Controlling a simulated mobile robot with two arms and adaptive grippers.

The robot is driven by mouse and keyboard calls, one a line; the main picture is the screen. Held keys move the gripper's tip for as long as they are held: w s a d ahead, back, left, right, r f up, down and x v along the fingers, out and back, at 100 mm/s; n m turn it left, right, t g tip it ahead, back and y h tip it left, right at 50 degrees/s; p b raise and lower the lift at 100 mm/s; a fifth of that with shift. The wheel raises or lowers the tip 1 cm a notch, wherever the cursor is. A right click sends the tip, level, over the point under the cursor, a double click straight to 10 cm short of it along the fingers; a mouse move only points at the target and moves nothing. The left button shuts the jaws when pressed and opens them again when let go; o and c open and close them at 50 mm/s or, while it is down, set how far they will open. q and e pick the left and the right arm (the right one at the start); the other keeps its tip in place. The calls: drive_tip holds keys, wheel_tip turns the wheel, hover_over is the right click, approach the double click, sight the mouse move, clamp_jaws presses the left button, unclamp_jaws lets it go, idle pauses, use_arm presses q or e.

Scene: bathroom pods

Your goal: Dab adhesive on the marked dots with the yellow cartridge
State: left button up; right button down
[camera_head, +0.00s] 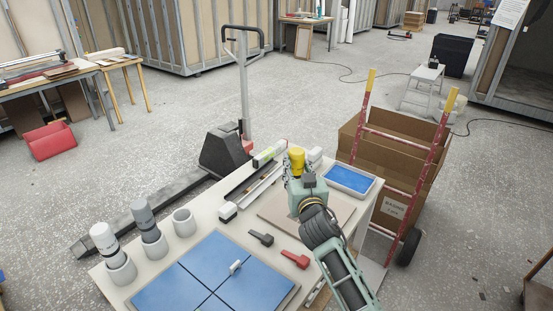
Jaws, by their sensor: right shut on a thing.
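My forearm and gripper hide part of the board and the lower part of the cartridge. I cannot make out marked dots at this size. A white cartridge (103,235) and a grey cartridge (143,214) stand in round cups at the left. A third cup (184,223) beside them looks empty. My left gripper is out of view.
Blue tiles (182,289) with dark joints fill the table's front, with a small white piece on top. A dark tool (261,238) and a red tool (295,259) lie near the board. A blue-filled tray (372,186) sits at the right corner. A hand truck (415,170) stands beyond.

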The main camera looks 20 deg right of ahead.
drive_tip(key=shift+s+r, duration=0.15)
drive_tip(key=shift+r, duration=0.15)
drive_tip(key=shift+s+d+f+b, duration=0.1)
drive_tip(key=shift+d+f+b, duration=0.1)
drive_tip(key=shift+f+b, duration=0.25)
drive_tip(key=shift+d+f+b, duration=0.15)
drive_tip(key=shift+f+b, duration=0.1)
drive_tip(key=shift+f, duration=0.35)
drive_tip(key=f+b, duration=0.3)
drive_tip(key=shift+a+f, duration=0.2)
drive_tip(key=shift+f+b, duration=0.3)
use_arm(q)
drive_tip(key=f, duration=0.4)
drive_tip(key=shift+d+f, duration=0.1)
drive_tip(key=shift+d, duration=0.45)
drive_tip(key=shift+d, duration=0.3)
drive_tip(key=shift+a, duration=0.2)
